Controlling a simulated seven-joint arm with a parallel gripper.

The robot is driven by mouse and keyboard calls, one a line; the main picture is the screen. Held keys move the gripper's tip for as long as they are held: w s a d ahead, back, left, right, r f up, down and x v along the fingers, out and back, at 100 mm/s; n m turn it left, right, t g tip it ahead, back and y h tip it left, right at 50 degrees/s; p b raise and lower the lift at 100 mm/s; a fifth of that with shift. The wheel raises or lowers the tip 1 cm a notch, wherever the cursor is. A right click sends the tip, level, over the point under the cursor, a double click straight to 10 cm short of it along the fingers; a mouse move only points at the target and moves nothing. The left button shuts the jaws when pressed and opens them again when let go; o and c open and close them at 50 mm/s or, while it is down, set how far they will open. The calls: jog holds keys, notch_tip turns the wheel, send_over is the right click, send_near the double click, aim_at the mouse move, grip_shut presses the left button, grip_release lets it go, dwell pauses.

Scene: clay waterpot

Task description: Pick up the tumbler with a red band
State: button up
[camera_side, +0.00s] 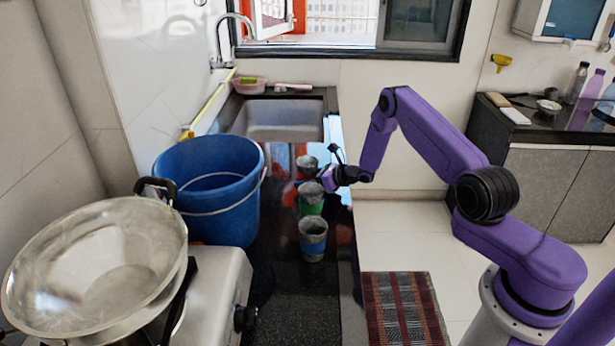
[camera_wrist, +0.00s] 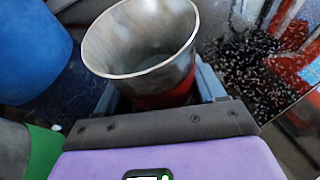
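The tumbler with a red band (camera_wrist: 162,94) is grey metal and stands upright in front of my gripper in the wrist view. In the side view, the far tumbler of the row (camera_side: 307,165) is partly covered by my gripper (camera_side: 326,178), and its band is hardly visible. In the wrist view, the fingers of my gripper (camera_wrist: 160,92) lie on either side of the tumbler's lower part. They look open around it, with a small gap at the left; contact at the right is unclear. My palm hides the tumbler's base.
A green-banded tumbler (camera_side: 311,199) and a blue-banded tumbler (camera_side: 313,240) stand nearer the side camera on the dark counter. A blue bucket (camera_side: 208,190) is at the left of them. A sink (camera_side: 285,119) lies behind. The stove (camera_side: 222,285) with a large steel bowl (camera_side: 98,262) is front left.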

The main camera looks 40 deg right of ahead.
jog(key=shift+c, duration=0.4)
jog(key=shift+r, duration=0.15)
jog(key=shift+r, duration=0.6)
jog(key=s+a+r, duration=0.2)
jog(key=s+r, duration=0.9)
jog(key=s, duration=0.3)
jog(key=shift+r, duration=0.25)
jog(key=shift+w, duration=0.1)
